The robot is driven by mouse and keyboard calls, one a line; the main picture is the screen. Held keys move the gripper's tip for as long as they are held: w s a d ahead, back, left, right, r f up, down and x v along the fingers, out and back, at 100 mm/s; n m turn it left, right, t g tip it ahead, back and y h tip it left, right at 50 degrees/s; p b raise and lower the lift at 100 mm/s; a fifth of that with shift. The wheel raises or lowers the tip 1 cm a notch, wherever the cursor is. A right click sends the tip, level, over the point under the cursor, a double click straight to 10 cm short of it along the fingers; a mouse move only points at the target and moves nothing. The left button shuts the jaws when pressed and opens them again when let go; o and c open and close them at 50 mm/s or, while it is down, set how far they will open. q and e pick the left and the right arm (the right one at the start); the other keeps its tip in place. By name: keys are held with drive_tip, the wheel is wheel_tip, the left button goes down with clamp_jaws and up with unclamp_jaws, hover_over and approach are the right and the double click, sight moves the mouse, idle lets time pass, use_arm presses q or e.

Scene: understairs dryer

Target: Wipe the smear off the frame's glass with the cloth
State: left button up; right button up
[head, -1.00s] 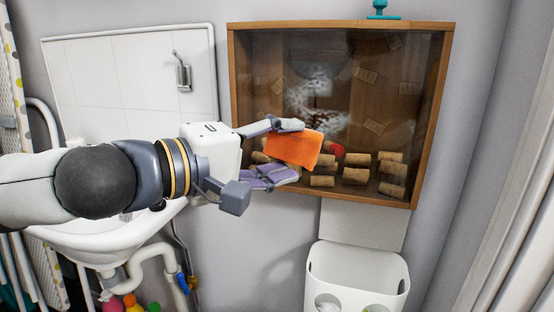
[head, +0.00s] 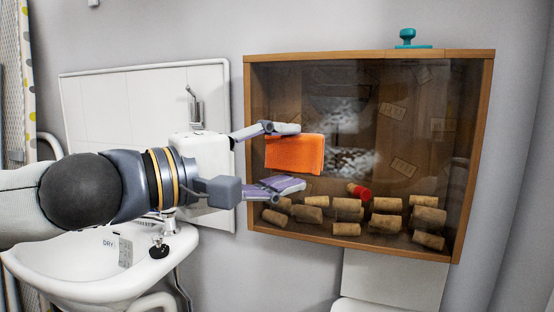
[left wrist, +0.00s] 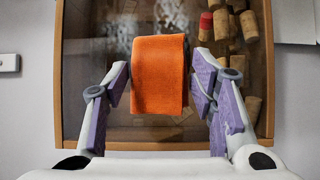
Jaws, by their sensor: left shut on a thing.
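The orange cloth (head: 295,153) is a folded block held between the fingers of my left gripper (head: 280,158). It also shows in the left wrist view (left wrist: 159,75), between both purple-padded fingers. The wooden frame (head: 370,54) hangs on the wall with a glass front (head: 440,110). The cloth is in front of the left part of the glass; I cannot tell whether it touches. A whitish, speckled smear (head: 350,160) shows on the glass just right of the cloth, with a fainter patch above. The cloth may hide part of it. My right gripper is not in view.
Several corks (head: 386,204), one red-ended (head: 359,190), lie behind the glass. A teal stamp-like object (head: 406,38) stands on the frame's top edge. A white sink (head: 95,275) is below left, and a white bin (head: 375,305) below the frame.

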use_arm(q)
drive_tip(key=shift+w+d+p, duration=0.15)
drive_tip(key=shift+w+d, duration=0.05)
drive_tip(key=shift+w, duration=0.3)
drive_tip(key=shift+w+d+p, duration=0.15)
drive_tip(key=shift+w, duration=0.3)
idle(0.5)
